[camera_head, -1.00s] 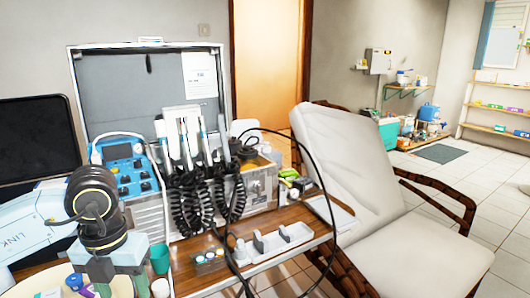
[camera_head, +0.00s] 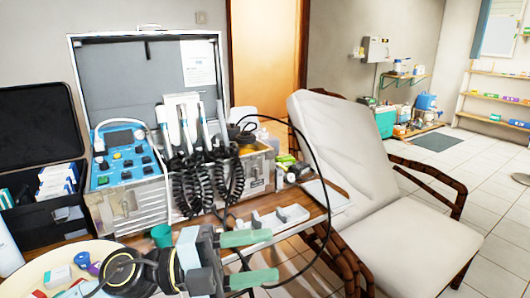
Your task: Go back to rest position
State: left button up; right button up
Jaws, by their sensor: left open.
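My left gripper (camera_head: 272,256) reaches in from the lower left and points right. Its two green fingers are apart, with nothing visible between them. My right gripper is not in view.
The open dental case (camera_head: 130,200) with coiled black cords stands behind my gripper. A teal cup (camera_head: 161,236) is close to my wrist. An open black case (camera_head: 40,120) is at left. A black cable (camera_head: 318,160) loops beside the cream chair (camera_head: 350,150).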

pick_arm(q)
jog(key=w+a+f+n+t+y, duration=0.2)
jog(key=w+a+n+t+y, duration=0.4)
jog(key=n+t, duration=0.9)
jog(key=s+a+f+n+g+y, duration=0.1)
jog(key=a+f+n+g+y, duration=0.1)
jog(key=a+f+n+y, duration=0.65)
jog(key=a+f+n+g+y, duration=0.1)
jog(key=a+f+n+y, duration=0.35)
jog(key=f, duration=0.75)
jog(key=s+a+f+n+g+p, duration=0.1)
jog(key=s+a+f+g+p, duration=0.15)
jog(key=s+f+g, duration=0.55)
jog(key=s+a+f+n+g+p, duration=0.1)
jog(key=s+f+n+g+p, duration=0.2)
jog(key=s+f, duration=0.9)
jog(key=s+a+r+m+g+p, duration=0.1)
jog(key=s+r+g+p, duration=0.1)
jog(key=s+p, duration=1.8)
jog(key=shift+s+m+p, duration=0.3)
jog(key=shift+s+p, duration=0.05)
jog(key=shift+p, duration=0.7)
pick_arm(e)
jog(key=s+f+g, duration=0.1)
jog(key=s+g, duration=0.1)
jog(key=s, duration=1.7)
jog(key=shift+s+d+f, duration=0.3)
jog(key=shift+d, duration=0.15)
